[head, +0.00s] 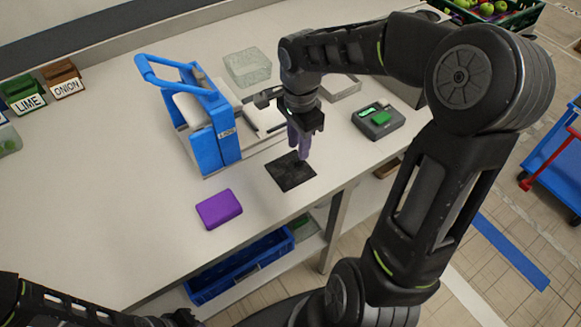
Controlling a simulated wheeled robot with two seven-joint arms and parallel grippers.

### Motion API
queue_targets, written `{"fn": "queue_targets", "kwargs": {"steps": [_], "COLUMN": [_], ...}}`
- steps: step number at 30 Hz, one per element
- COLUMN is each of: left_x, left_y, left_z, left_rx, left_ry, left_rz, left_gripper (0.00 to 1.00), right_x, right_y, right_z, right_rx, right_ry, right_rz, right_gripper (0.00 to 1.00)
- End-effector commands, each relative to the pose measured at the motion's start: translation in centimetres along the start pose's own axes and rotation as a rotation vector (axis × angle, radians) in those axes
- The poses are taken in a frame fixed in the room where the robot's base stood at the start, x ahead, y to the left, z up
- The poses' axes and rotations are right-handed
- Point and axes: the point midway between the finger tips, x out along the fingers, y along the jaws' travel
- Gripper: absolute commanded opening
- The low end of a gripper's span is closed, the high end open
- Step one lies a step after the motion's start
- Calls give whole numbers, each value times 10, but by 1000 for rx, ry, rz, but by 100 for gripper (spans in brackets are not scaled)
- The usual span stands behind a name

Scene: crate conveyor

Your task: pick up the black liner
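The black liner (289,172) is a thin dark square lying flat on the pale worktop, near its front edge, to the right of the purple block. My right gripper (300,152) points down over the liner's far right part, with its fingertips at or just above it. I cannot tell whether the fingers touch the liner or how far apart they are. My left arm shows only in part at the bottom left, and its gripper is not clearly seen.
A purple block (219,209) lies to the left. A clear container (247,67) and a dark device with green parts (379,120) stand farther back. A blue crate (240,267) sits below the worktop.

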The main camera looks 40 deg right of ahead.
Motion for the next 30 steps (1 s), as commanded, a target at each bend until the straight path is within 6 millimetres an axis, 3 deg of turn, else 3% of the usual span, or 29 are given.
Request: {"fn": "queue_targets", "kwargs": {"steps": [10, 21, 30], "left_x": [-2, -14, -13], "left_y": [1, 4, 4], "left_z": [0, 2, 2], "left_rx": [0, -4, -4], "left_ry": [-1, -5, -5], "left_rz": [-1, -5, -5], "left_gripper": [0, 0, 0], "right_x": [4, 50, 52], "right_y": [0, -1, -1], "right_z": [-1, -3, -3], "right_rx": [0, -1, -1], "right_ry": [0, 0, 1], "right_rz": [1, 2, -1], "right_gripper": [29, 29, 29]}}
